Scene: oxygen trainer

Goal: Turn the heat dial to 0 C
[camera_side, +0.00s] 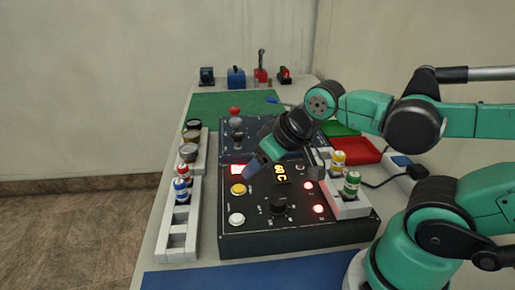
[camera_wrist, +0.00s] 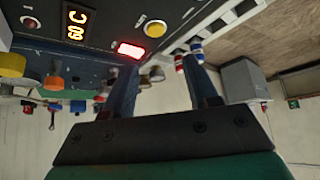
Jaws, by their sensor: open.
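The heat dial (camera_side: 278,203) is a black knob on the dark panel's upper face, with small pale marks around it. The orange display (camera_side: 283,173) above it seems to read 60 C; the same display (camera_wrist: 76,24) appears in the wrist view. My gripper (camera_side: 256,165) is open and empty. It is tilted over the panel's far left part, behind and left of the dial and apart from it. In the wrist view my two fingers (camera_wrist: 160,68) are spread near a lit red indicator (camera_wrist: 130,49). The dial is not visible in the wrist view.
A yellow button (camera_side: 238,189) and a white button (camera_side: 237,219) stand left of the dial. Red lights (camera_side: 318,209) lie to its right. A grey rack (camera_side: 348,207) with green and yellow capped bottles borders the panel's right. Another rack (camera_side: 178,240) stands left.

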